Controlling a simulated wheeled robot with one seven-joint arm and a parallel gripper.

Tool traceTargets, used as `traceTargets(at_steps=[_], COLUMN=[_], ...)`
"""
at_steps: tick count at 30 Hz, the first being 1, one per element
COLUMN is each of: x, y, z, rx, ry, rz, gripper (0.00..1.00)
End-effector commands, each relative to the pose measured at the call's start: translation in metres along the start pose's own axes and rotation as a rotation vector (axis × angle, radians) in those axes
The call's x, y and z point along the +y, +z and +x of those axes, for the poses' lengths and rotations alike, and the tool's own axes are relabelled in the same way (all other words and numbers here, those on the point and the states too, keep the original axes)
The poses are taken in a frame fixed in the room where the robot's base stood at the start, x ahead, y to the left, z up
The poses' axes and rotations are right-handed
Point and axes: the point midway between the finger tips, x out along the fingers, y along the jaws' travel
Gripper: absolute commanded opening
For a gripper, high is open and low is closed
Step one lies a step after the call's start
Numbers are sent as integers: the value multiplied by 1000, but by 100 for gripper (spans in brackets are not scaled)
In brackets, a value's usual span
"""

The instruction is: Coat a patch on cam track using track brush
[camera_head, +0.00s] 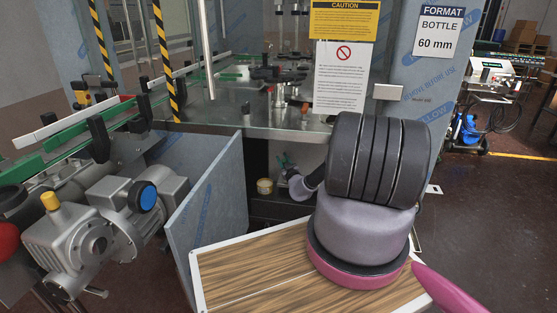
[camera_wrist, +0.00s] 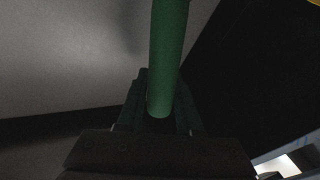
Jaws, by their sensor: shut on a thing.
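In the wrist view my gripper (camera_wrist: 160,108) is shut on a green rod-like handle (camera_wrist: 167,55), which I take to be the track brush's. The handle runs from between the fingers up out of the top of the picture; its bristles are not seen. In the head view my gripper (camera_head: 287,169) is small, inside the dark open cabinet under the machine, with a bit of green at its tip. My own arm covers much of the cabinet's right side. I cannot make out the cam track or any coated patch.
A small yellow-rimmed tub (camera_head: 265,187) stands in the cabinet, left of my gripper. An open door panel (camera_head: 208,213) bounds the cabinet on the left. A wood-grained panel (camera_head: 255,273) lies in front. A motor (camera_head: 90,238) stands at left.

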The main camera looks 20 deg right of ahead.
Motion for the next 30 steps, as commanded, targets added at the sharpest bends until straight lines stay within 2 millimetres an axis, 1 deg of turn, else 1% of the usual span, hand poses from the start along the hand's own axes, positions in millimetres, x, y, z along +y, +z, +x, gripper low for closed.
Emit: traceTargets(at_steps=[5, 15, 23, 30], x=[5, 29, 37, 54], y=[3, 6, 7, 11], z=[-4, -18, -22, -33], rx=[-4, -4, -2, -3], ry=[1, 1, 2, 2], rz=[-1, -1, -2, -1], gripper=[0, 0, 0, 0])
